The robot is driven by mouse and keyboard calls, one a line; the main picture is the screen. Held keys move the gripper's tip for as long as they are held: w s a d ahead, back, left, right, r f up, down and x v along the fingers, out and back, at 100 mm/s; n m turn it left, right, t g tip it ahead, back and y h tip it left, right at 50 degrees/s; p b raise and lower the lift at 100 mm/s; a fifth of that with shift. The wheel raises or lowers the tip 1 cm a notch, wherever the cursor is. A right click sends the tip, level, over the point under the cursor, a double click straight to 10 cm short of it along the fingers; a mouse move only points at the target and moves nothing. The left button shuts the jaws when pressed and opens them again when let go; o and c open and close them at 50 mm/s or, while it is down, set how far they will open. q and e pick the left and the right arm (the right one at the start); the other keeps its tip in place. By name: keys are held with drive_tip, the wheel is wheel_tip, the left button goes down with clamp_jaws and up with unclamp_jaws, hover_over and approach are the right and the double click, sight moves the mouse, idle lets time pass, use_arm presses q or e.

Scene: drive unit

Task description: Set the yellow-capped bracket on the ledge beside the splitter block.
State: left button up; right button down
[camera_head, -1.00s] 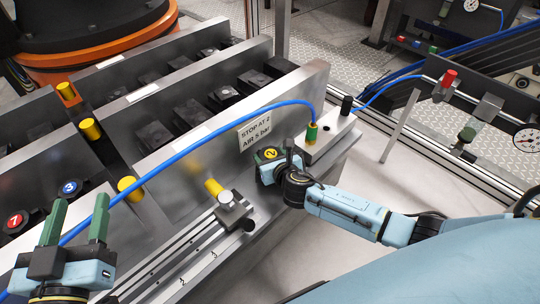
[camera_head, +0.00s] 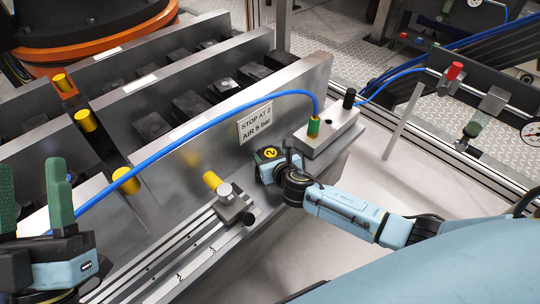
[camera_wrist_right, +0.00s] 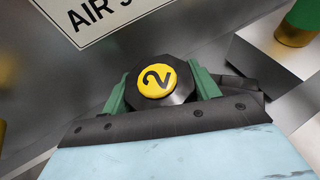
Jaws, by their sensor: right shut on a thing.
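The yellow-capped bracket (camera_wrist_right: 157,79) is a dark, many-sided piece with a yellow cap marked 2. My right gripper (camera_head: 269,163) is shut on it, with a green finger on each side in the right wrist view. The bracket also shows in the head view (camera_head: 270,153), in front of the metal plate and left of the splitter block (camera_head: 320,145). The ledge (camera_head: 280,195) beneath is mostly hidden by the gripper, and I cannot tell whether the bracket touches it. My left gripper (camera_head: 34,195) is open at the left edge, with no object visible between its fingers.
A blue hose (camera_head: 210,115) arches from the block's green fitting (camera_head: 313,127) to near my left gripper. A sign (camera_head: 255,122) is on the plate above the bracket. A slotted rail (camera_head: 190,250) with a clamp and yellow peg (camera_head: 212,180) lies to the left.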

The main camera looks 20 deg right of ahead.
drive_tip(key=shift+w+r, duration=0.1)
drive_tip(key=shift+r, duration=0.05)
drive_tip(key=c, duration=0.8)
unclamp_jaws()
drive_tip(key=shift+f, duration=0.25)
drive_tip(key=o, duration=0.4)
